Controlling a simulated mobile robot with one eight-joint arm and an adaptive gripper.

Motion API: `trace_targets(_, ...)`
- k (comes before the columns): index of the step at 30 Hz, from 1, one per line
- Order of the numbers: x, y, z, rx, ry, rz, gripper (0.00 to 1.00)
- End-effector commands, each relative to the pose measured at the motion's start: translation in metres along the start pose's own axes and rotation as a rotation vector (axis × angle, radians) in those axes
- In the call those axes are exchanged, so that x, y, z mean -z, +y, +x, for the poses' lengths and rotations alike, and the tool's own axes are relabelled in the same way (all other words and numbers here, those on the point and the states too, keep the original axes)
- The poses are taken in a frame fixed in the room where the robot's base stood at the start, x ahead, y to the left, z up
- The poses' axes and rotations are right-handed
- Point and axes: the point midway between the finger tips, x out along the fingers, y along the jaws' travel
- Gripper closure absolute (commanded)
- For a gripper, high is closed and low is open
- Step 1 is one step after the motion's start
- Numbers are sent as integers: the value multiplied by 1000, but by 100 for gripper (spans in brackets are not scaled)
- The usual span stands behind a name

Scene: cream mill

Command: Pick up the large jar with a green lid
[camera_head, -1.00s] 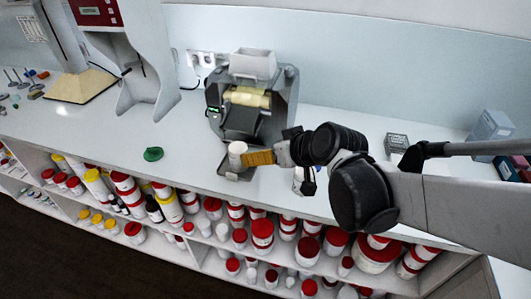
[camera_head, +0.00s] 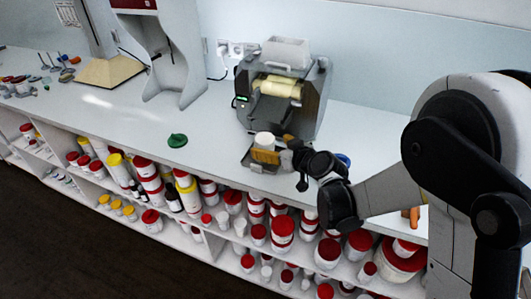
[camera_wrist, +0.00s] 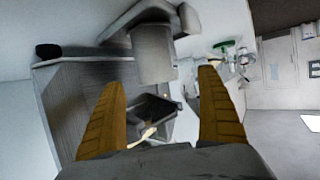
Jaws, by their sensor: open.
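A loose green lid (camera_head: 177,140) lies on the counter to the left. A green thing (camera_wrist: 224,44), probably the lid, shows at the right there.
The grey machine (camera_head: 308,95) stands directly behind the jar. Shelves under the counter hold many red- and yellow-lidded jars (camera_head: 282,228). The counter (camera_head: 215,160) between the green lid and the machine is clear. Small tools (camera_head: 20,85) lie far left.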

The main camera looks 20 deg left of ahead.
Motion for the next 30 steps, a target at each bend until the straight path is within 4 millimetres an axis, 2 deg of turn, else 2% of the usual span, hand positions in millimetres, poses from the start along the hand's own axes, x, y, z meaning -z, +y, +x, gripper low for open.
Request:
trace_targets(11, -1, 4, 49, 1, 0, -1, 14)
trace_targets(18, 2, 4, 52, 0, 0, 0, 14)
trace_targets(24, 2, 4, 51, 0, 0, 0, 70)
trace_targets(30, 2, 4, 51, 0, 0, 0, 70)
